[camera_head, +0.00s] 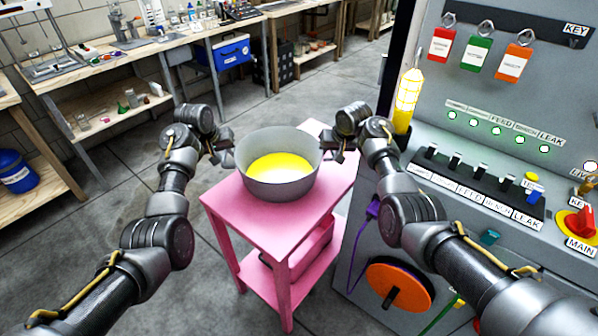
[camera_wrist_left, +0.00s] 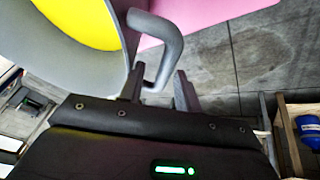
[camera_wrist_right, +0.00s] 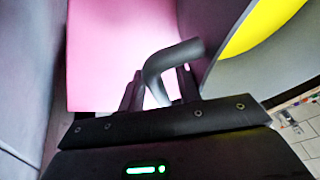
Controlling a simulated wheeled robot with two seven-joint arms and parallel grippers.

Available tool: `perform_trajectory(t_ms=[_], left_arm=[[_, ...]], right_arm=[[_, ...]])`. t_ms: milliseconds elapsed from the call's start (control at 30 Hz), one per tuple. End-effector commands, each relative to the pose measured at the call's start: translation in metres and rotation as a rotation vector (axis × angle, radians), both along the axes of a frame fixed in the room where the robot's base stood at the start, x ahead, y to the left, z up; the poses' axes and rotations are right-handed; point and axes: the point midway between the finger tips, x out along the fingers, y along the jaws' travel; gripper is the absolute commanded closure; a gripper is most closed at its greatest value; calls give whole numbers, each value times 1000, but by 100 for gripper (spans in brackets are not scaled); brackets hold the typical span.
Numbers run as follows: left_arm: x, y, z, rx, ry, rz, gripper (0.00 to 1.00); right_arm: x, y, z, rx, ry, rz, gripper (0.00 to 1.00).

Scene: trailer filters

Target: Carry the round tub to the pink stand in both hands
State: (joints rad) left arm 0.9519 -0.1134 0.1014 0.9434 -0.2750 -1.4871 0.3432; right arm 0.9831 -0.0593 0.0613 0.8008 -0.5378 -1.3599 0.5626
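The round tub (camera_head: 262,186) is grey with a yellow inside or content, and sits upright over the top of the pink stand (camera_head: 276,236). It looks to rest there, though its underside is hidden. My left gripper (camera_head: 229,152) is at the tub's left side; in the left wrist view its open fingers (camera_wrist_left: 158,90) are either side of a bent grey handle (camera_wrist_left: 168,38). My right gripper (camera_head: 337,150) is at the tub's right side; in the right wrist view its open fingers (camera_wrist_right: 160,92) straddle the other handle (camera_wrist_right: 172,54).
A control panel (camera_head: 470,172) with switches, tags and an orange wheel (camera_head: 399,288) stands close on the right. Workbenches (camera_head: 150,48) with a blue cooler (camera_head: 226,52) line the back. A blue bucket (camera_head: 17,172) is at left. Floor left of the stand is clear.

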Motion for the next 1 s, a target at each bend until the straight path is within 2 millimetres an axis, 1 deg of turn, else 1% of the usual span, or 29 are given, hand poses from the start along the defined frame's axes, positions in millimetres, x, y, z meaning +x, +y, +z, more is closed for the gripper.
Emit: perform_trajectory(t_ms=[300, 400, 500, 600, 700, 867, 1000], left_arm=[[-24, 11, 59, -2, -7, 2, 66], [-31, 14, 76, -1, -6, 2, 66], [-37, 17, 89, -2, -6, 2, 66], [-40, 18, 97, -2, -4, 1, 66], [-42, 19, 101, -1, -3, 1, 66], [-43, 19, 102, -1, -2, 1, 66], [-43, 19, 102, -1, -2, 1, 66]], right_arm=[[0, 0, 0, 0, 0, 0, 66], [0, 0, 0, 0, 0, 0, 66], [0, 0, 0, 0, 0, -1, 66], [0, 0, 0, 0, 0, -1, 66], [0, 0, 0, 0, 0, -1, 66], [0, 0, 1, 0, 0, -1, 66], [-4, -1, 12, 4, -3, 0, 66]])
